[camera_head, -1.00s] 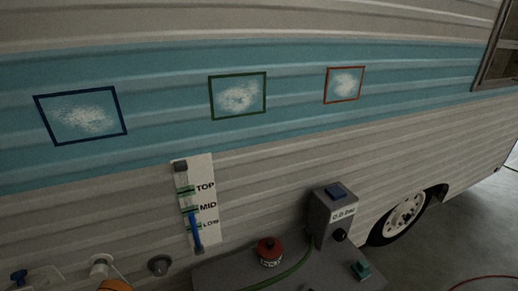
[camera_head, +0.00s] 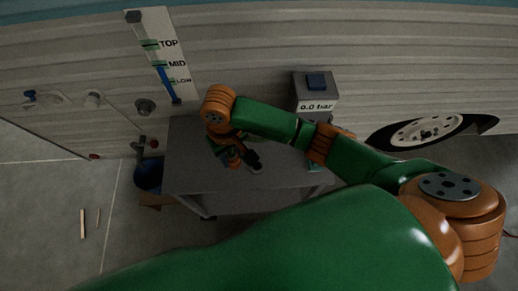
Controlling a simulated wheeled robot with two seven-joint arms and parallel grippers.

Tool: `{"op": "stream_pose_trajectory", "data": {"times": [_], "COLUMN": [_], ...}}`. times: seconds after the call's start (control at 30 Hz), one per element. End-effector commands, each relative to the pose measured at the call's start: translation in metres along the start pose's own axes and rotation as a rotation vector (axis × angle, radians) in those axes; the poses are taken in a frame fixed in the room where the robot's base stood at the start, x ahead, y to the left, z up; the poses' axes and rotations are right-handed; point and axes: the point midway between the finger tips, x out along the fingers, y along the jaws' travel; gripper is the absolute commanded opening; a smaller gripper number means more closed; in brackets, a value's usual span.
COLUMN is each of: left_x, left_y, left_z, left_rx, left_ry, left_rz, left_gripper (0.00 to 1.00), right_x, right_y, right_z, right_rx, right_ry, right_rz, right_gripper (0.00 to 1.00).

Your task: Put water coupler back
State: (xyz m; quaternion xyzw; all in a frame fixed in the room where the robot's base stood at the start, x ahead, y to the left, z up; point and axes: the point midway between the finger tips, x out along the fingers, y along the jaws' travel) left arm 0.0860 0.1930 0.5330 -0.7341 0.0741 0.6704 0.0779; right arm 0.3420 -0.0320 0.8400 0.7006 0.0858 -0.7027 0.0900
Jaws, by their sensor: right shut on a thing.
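My right arm comes in from the right, across the grey bench (camera_head: 195,183), and its orange wrist is bent down. My right gripper (camera_head: 249,164) is low over the bench top. It is shut on a small part, taken to be the water coupler, which the wrist and fingers mostly hide. Its shape cannot be made out. My left gripper is not in view.
A grey gauge box (camera_head: 316,92) reading 0.0 bar stands at the back of the bench. A level gauge (camera_head: 165,55) is on the wall. A blue bucket (camera_head: 148,176) stands left of the bench. The floor (camera_head: 50,220) at left is mostly clear, with two small sticks.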

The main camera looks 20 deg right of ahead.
Motion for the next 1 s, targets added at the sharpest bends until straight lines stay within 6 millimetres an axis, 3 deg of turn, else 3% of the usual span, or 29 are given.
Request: {"op": "stream_pose_trajectory", "data": {"times": [0.03,0.2,0.4,0.5,0.97,1.0], "left_x": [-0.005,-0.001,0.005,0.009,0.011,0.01], "left_y": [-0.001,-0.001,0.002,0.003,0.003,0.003], "left_z": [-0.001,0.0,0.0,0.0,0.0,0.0], "left_rx": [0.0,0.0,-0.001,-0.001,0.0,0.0], "left_ry": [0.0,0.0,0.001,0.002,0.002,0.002], "left_rz": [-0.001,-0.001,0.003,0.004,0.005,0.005], "left_gripper": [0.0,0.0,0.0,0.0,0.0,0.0], "right_x": [0.005,0.046,0.077,0.095,0.103,0.102], "right_y": [0.018,0.049,0.068,0.066,0.066,0.066], "right_z": [0.003,0.006,0.007,0.007,0.006,0.006], "right_rx": [0.007,0.004,0.003,0.001,0.0,0.0], "right_ry": [-0.004,-0.003,-0.002,0.0,0.002,0.002], "right_rz": [0.006,0.002,0.001,-0.001,-0.001,0.0], "right_gripper": [0.0,0.0,0.0,0.0,0.0,0.51]}}
